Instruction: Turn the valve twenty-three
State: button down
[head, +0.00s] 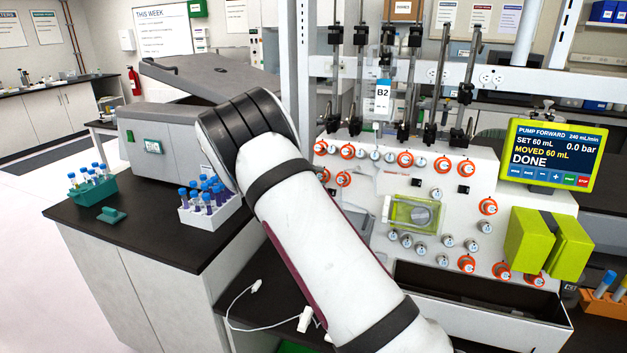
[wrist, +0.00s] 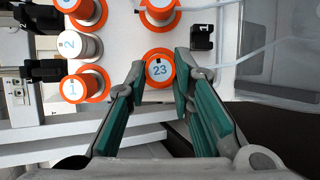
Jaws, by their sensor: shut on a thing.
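In the wrist view, valve twenty-three (wrist: 159,71) is a round orange knob with a pale face marked 23. A small dark mark shows at the top of its face. My gripper (wrist: 160,64) is shut on this valve, with one teal-padded finger on its left side and one on its right. In the head view, my white arm hides my gripper, and I cannot tell which knob there is valve twenty-three.
Orange valve 1 (wrist: 86,85) and white valve 2 (wrist: 80,46) stand close left of my gripper, with another orange valve (wrist: 159,10) above. The cell processor (head: 470,200) has several knobs. Its pump screen (head: 549,155) reads DONE. A tube rack (head: 215,212) stands on the bench.

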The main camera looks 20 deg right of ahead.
jog(key=shift+m+g+y+b, duration=0.3)
jog(key=shift+m+y, duration=0.1)
jog(key=shift+m, duration=0.5)
jog(key=c, duration=1.4)
grip_release()
jog(key=v, duration=1.2)
